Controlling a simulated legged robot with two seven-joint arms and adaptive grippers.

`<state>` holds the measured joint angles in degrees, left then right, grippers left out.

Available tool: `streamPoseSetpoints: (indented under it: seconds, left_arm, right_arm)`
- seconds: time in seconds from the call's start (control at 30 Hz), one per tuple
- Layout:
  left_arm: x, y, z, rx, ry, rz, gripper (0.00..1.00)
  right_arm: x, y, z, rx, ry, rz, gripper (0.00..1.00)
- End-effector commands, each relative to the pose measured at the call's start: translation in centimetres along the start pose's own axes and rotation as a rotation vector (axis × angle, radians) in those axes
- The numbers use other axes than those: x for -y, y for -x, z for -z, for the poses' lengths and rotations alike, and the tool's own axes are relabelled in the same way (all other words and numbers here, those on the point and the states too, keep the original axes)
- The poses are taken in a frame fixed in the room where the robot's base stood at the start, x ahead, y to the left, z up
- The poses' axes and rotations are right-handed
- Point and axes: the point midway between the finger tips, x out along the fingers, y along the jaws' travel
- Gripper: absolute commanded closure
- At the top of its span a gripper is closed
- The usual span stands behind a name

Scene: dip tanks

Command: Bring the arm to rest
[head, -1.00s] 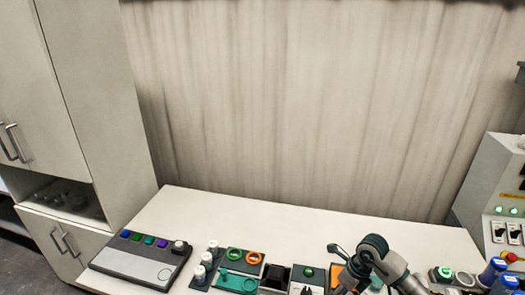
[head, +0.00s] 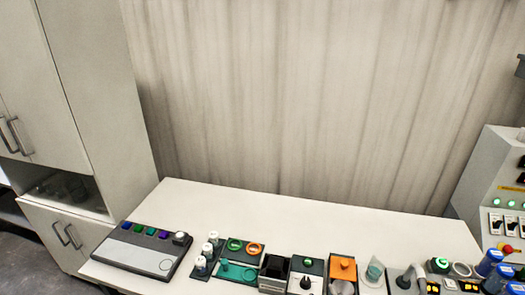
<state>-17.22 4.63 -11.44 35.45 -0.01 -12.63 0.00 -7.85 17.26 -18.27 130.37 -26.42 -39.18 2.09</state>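Neither of my grippers nor my arms shows in the head view. The white table (head: 300,215) stands below with a row of devices along its near side. An orange block with a knob (head: 342,268) stands in that row, with nothing of mine over it. A small clear cup with green in it (head: 374,271) stands to its right.
A grey panel with coloured buttons (head: 140,250) lies at the left. White-capped bottles (head: 208,252), a green-and-orange ring board (head: 240,259) and a black open box (head: 273,268) follow. Blue-capped jars (head: 490,261) and a switch cabinet (head: 500,190) stand right. The table's back is clear.

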Motion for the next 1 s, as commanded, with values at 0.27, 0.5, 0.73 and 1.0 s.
streamPoseSetpoints:
  seconds: [0.27, 0.5, 0.73, 1.0]
  left_arm:
    - [-0.2, 0.0, 0.1, -0.003, 0.001, -0.002, 0.6]
    - [-0.2, 0.0, 0.2, -0.003, 0.0, -0.003, 0.6]
    - [-0.2, 0.0, 0.3, -0.004, 0.0, -0.002, 0.6]
    - [-0.1, 0.0, 0.2, -0.004, 0.0, -0.001, 0.6]
  right_arm:
    - [6.0, 10.9, -13.7, 0.66, -0.286, 0.206, 0.45]
    - [9.5, 19.3, -17.6, 0.979, -0.393, 0.351, 0.45]
    - [12.7, 22.5, -21.1, 1.134, -0.429, 0.433, 0.45]
    - [18.4, 21.0, -29.2, 1.169, -0.42, 0.451, 0.45]
